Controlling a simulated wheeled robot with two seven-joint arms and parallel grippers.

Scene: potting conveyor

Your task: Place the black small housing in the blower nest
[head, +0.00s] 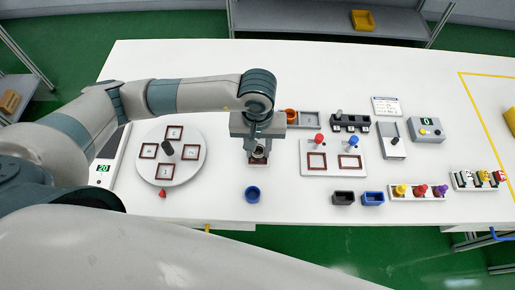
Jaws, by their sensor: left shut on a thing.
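My left gripper (258,142) points down over the middle of the table and is shut on a small dark round piece (258,153), which looks like the black small housing. The fingers hide part of it. A blue round cup (252,194) stands in front of this nest. My right gripper is not in view.
A round white turntable (195,165) with framed squares stands left.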

